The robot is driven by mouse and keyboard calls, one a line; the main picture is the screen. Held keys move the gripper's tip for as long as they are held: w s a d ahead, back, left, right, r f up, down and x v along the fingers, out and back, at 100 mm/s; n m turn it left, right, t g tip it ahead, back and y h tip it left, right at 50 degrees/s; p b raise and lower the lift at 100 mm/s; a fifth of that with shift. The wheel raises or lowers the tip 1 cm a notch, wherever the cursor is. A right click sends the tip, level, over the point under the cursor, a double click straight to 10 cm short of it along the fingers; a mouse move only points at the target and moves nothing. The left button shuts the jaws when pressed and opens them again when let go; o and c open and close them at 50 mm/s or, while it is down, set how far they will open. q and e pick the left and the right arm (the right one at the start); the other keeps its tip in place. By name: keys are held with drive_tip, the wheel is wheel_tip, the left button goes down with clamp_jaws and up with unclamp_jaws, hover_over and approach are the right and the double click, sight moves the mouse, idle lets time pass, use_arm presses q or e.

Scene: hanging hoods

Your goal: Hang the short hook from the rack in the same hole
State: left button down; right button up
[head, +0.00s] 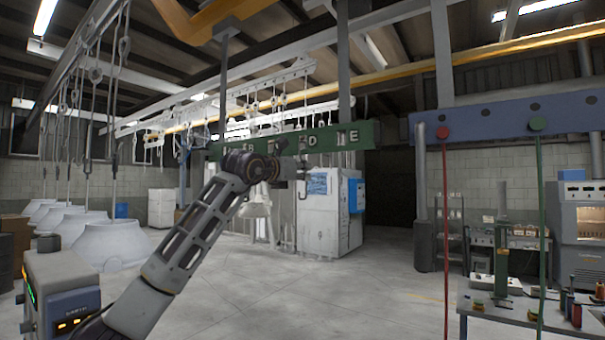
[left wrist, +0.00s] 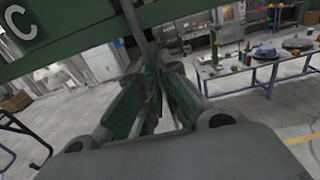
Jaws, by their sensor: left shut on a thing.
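The green rack (head: 335,139) with white letters hangs across the middle of the head view. Its green face with the letter C also shows at the top left of the left wrist view (left wrist: 75,35). My left gripper (head: 300,166) is raised at the rack, in front of its lower edge. In the left wrist view its green-padded fingers (left wrist: 158,88) are shut on a thin grey rod, which looks like the short hook (left wrist: 135,22). The rod runs up past the rack; whether it sits in a hole cannot be told. My right gripper is not in view.
A blue beam (head: 505,112) with red and green knobs and hanging cords is at the right. A workbench (head: 520,318) with small items stands below it. White hoods (head: 105,243) hang at the left. A white cabinet (head: 325,225) stands behind the rack. The middle floor is clear.

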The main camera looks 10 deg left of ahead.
use_arm(q)
drive_tip(key=shift+f+b, duration=0.75)
drive_tip(key=shift+f, duration=0.1)
idle(0.6)
drive_tip(key=c, duration=1.5)
unclamp_jaws()
drive_tip(key=shift+c, duration=0.2)
drive_tip(key=shift+s, duration=0.1)
drive_tip(key=v, duration=1.1)
drive_tip(key=shift+s+a, duration=0.15)
drive_tip(key=shift+s, duration=0.25)
